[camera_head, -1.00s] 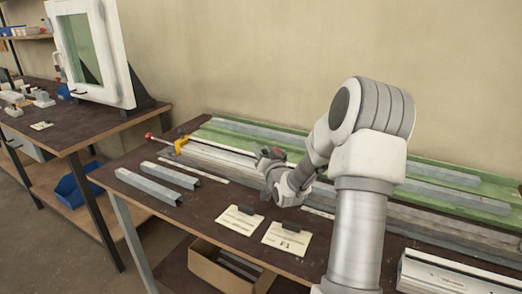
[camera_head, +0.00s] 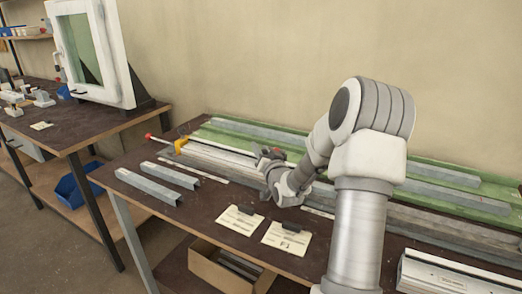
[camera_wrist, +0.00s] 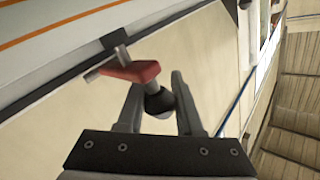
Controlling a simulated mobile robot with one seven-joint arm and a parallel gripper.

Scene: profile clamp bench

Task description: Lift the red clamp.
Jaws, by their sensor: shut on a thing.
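The red clamp (camera_wrist: 140,71) shows in the wrist view, with a red body, a grey metal bar and pin, and a round black knob (camera_wrist: 159,103). My gripper (camera_wrist: 157,86) is shut on the clamp, with the black knob between its two fingers. In the head view, my gripper (camera_head: 268,160) is over the middle of the bench, and only a small bit of red shows at its tip. Whether the clamp touches the profiles below is hard to tell.
A yellow clamp (camera_head: 181,146) with a red-tipped bar sits at the left end of the long profiles. Two short grey profiles (camera_head: 160,180) lie front left. Paper cards (camera_head: 241,220) lie near the bench front (camera_head: 215,250). An open box (camera_head: 222,275) stands below.

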